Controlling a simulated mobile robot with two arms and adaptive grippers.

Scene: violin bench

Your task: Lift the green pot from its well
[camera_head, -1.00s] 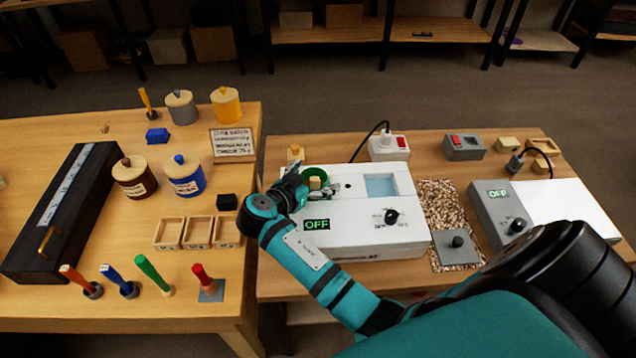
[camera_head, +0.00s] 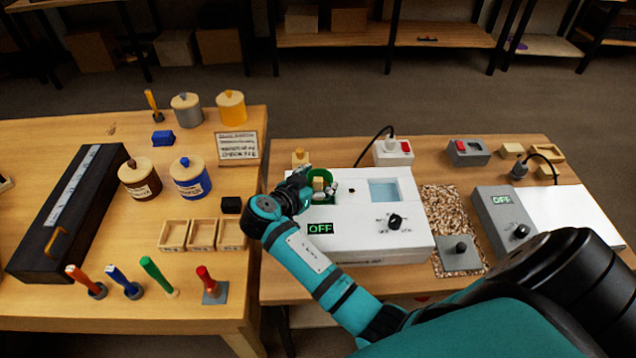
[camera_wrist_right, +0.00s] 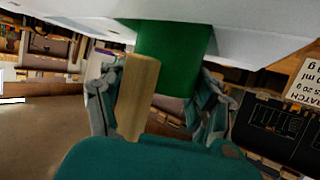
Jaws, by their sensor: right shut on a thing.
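The green pot (camera_head: 324,173) stands at the left end of the white heating box (camera_head: 370,240), with its green side showing above the box top. Its wooden handle (camera_head: 318,184) faces me. In the right wrist view, the green side (camera_wrist_right: 178,50) meets the white box surface, and the wooden handle (camera_wrist_right: 138,95) stands between the fingers. My right gripper (camera_head: 318,192) is shut on the green pot at its handle; its fingers also show in the wrist view (camera_wrist_right: 160,105). The pot's lower end and well are not clearly visible. My left gripper is out of view.
A white switch unit (camera_head: 392,153) and a bed of pellets (camera_head: 440,205) are close by.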

